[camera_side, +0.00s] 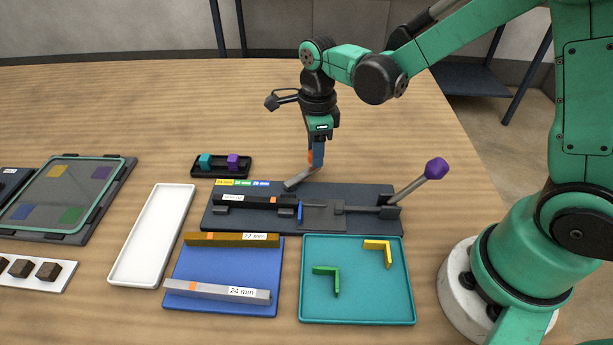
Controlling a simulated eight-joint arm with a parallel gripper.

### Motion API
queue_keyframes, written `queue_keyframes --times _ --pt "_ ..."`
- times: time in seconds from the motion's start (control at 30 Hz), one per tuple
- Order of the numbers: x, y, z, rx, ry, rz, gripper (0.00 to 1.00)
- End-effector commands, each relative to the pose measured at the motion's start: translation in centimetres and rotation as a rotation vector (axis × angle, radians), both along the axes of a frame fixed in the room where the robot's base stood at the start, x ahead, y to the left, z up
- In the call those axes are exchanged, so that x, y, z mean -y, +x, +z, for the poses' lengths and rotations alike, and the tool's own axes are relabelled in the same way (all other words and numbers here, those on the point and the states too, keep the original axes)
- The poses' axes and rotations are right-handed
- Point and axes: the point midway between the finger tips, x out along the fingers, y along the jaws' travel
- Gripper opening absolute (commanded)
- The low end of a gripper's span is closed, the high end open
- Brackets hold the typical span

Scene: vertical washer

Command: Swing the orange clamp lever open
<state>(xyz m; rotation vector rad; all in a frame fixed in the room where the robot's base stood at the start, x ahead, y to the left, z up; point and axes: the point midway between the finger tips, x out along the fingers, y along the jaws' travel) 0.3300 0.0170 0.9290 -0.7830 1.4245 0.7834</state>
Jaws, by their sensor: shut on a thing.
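The orange clamp lever (310,157) shows only as a small orange patch at my fingertips, mostly hidden by them. My gripper (317,162) points down at the back edge of the dark fixture plate (365,193) and is shut on the lever. A grey bar (301,179) slants from below the fingertips down-left to the plate's back edge; I cannot tell whether it is joined to the lever. A dark bar (240,199) with an orange band lies along the fixture's left half.
A rod with a purple knob (436,168) sticks up at the fixture's right end. In front are a blue tray (222,268) with two marked bars and a teal tray (358,299) with green and yellow angle pieces. A small black holder (220,173) stands back left. Table behind is clear.

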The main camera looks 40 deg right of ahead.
Motion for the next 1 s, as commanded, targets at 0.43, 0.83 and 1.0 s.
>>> queue_keyframes --times 0.43,0.83,1.0 --pt "0.09 -0.26 0.00 -0.001 -0.003 -0.042 0.00" --pt "0.04 -0.26 -0.01 -0.001 -0.002 -0.039 0.65" --pt "0.01 -0.24 0.03 -0.001 -0.001 -0.039 0.65"
